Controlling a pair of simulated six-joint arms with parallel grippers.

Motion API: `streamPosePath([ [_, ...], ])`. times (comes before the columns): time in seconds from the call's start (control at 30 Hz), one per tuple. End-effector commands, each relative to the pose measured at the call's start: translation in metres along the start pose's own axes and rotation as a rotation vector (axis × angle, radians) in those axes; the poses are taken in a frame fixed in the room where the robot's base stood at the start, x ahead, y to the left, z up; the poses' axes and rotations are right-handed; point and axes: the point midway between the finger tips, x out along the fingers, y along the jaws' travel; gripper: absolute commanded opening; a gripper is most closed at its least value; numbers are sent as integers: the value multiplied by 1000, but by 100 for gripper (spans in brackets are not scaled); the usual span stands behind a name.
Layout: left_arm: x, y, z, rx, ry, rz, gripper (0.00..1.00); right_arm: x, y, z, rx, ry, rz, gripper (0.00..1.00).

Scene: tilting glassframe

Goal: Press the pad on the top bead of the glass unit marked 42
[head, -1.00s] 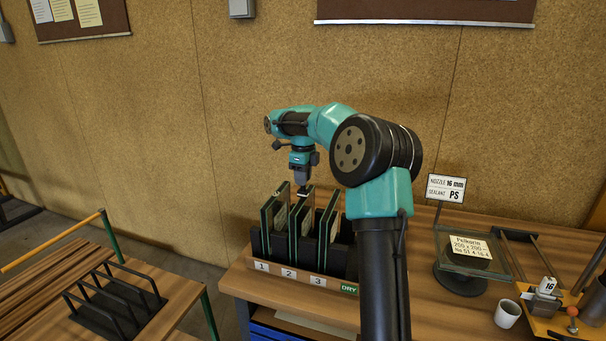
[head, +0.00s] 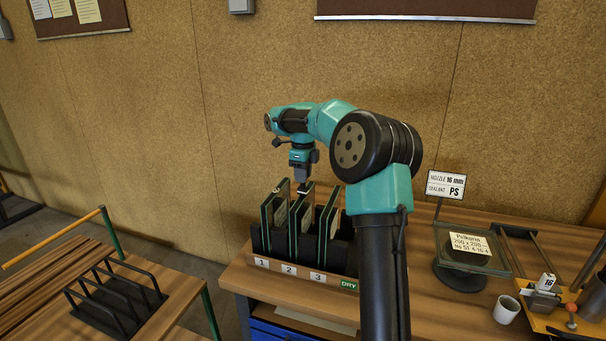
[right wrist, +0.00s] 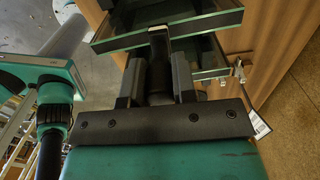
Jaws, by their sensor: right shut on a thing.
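Several upright glass units stand in a black rack on the bench; the left one (head: 269,222), the middle one (head: 294,232) and the right one (head: 327,228) show best. I cannot read a 42 on any of them. My right gripper (head: 303,175) points down above the middle unit, shut on a slim dark tool with a pale tip (head: 305,188). In the right wrist view the dark tool (right wrist: 158,70) sits between the fingers, and its tip overlaps the near top edge of a glass unit (right wrist: 205,24). I cannot tell whether they touch. My left gripper is out of view.
Number labels 1, 2 and 3 (head: 289,269) and a green DRY label (head: 348,286) line the rack's front. To the right are a glass pane with a paper label (head: 470,245), a white cup (head: 507,310) and tools. An empty wire rack (head: 117,298) stands on the left table.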

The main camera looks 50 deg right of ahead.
Motion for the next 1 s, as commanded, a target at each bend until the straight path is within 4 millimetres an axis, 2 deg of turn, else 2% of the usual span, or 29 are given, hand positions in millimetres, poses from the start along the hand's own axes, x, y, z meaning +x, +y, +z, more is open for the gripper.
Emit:
streamPosePath([
  [1.0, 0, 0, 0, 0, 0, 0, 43, 7, 0, 0, 0, 0, 0, 2],
])
